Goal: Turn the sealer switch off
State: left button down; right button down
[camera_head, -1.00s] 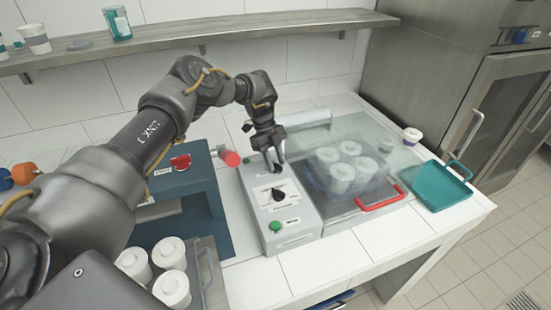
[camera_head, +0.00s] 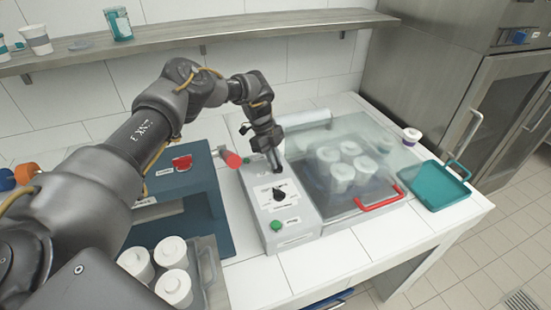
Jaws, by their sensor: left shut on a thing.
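The sealer is the grey control box (camera_head: 302,227) with a clear lid (camera_head: 375,135) beside it on the white counter. Its top has a black knob (camera_head: 279,194) on a white label and a green button (camera_head: 276,225) at the near end. My left gripper (camera_head: 275,170) points down at the far part of the box top, behind the black knob. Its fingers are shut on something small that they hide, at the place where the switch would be. I cannot make out the switch or its position. My right gripper is not in view.
Several white cups (camera_head: 343,175) stand under the clear lid, which has a red handle (camera_head: 380,198). A teal tray (camera_head: 434,187) lies to the right. A blue machine (camera_head: 180,192) with a red switch (camera_head: 182,162) stands left, behind lidded cups (camera_head: 172,252).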

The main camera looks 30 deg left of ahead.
pick_arm(q)
jog(key=shift+s+r+n+t+p, duration=0.15)
jog(key=shift+n+t+p, duration=0.15)
jog(key=shift+n+p, duration=0.45)
jog(key=n+p, duration=0.2)
jog(key=n+t+p, duration=0.1)
jog(key=n+p, duration=0.1)
jog(key=n+t+p, duration=0.1)
jog(key=n+p, duration=0.1)
jog(key=shift+s+n, duration=0.25)
jog(key=shift+s, duration=0.1)
jog(key=shift+n+t+y+p, duration=0.5)
jog(key=shift+n+t+p, duration=0.1)
jog(key=shift+n+p, duration=0.45)
jog(key=shift+d+n+p, duration=0.15)
jog(key=shift+n+p, duration=0.2)
jog(key=shift+n, duration=0.6)
jog(key=shift+s+f+t+y, duration=0.1)
jog(key=shift+f+t+y, duration=0.15)
jog(key=shift+t+y, duration=0.05)
jog(key=c, duration=1.5)
grip_release()
jog(key=shift+r, duration=0.1)
